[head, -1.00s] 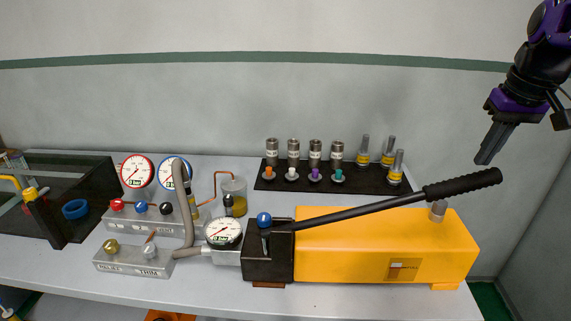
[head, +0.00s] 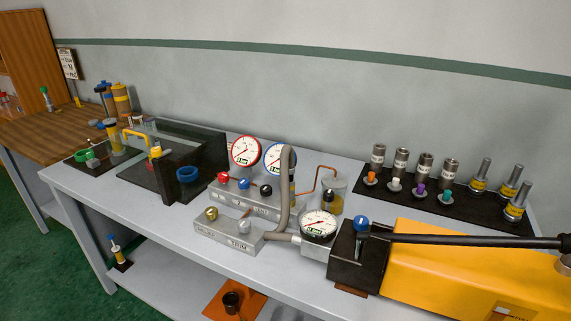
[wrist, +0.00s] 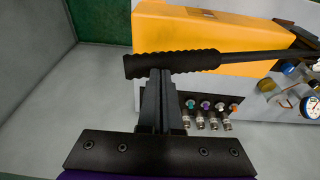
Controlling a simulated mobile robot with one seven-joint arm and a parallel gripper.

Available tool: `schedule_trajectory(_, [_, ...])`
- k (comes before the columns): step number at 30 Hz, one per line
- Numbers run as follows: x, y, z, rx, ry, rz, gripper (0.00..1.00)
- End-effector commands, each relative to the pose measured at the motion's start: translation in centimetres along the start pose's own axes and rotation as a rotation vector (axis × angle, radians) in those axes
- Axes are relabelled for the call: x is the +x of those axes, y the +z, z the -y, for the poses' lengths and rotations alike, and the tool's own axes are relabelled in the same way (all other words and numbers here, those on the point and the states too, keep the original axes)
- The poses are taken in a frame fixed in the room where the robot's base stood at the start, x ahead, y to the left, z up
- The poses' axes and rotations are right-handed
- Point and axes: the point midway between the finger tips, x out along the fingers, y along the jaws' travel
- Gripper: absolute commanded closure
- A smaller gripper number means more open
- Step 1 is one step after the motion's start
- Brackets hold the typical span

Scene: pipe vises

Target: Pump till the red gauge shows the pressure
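The red-rimmed gauge (head: 246,151) stands behind the valve block in the head view, beside a blue-rimmed gauge (head: 279,159). Its needle is too small to read. The yellow pump (head: 450,265) has a black front block and a long black lever (head: 470,240). A third, dark-rimmed gauge (head: 319,225) sits by the pump's front block. My gripper (wrist: 160,72) is outside the head view. In the wrist view its fingers are together, their tips at the lever's ribbed grip (wrist: 175,63). The grip lies across the tips, not between them; contact is unclear.
The valve block (head: 245,200) carries red, blue and black knobs. A lower block (head: 228,236) has gold and silver knobs. A grey hose arches beside the gauges. A black mat (head: 470,205) holds several fittings behind the pump. A dark tray (head: 150,180) stands left.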

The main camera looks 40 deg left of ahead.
Motion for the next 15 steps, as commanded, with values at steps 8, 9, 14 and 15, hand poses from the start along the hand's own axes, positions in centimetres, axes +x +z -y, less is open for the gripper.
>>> schedule_trajectory(8, [2.8, 0.7, -0.6, 0.001, -0.002, 0.002, 1.0])
schedule_trajectory(9, [3.1, 0.8, -0.7, 0.001, -0.002, 0.002, 1.0])
schedule_trajectory(14, [3.5, 0.9, -0.9, 0.0, -0.002, 0.002, 1.0])
schedule_trajectory(15, [3.4, 0.9, -0.9, 0.0, -0.002, 0.002, 1.0])
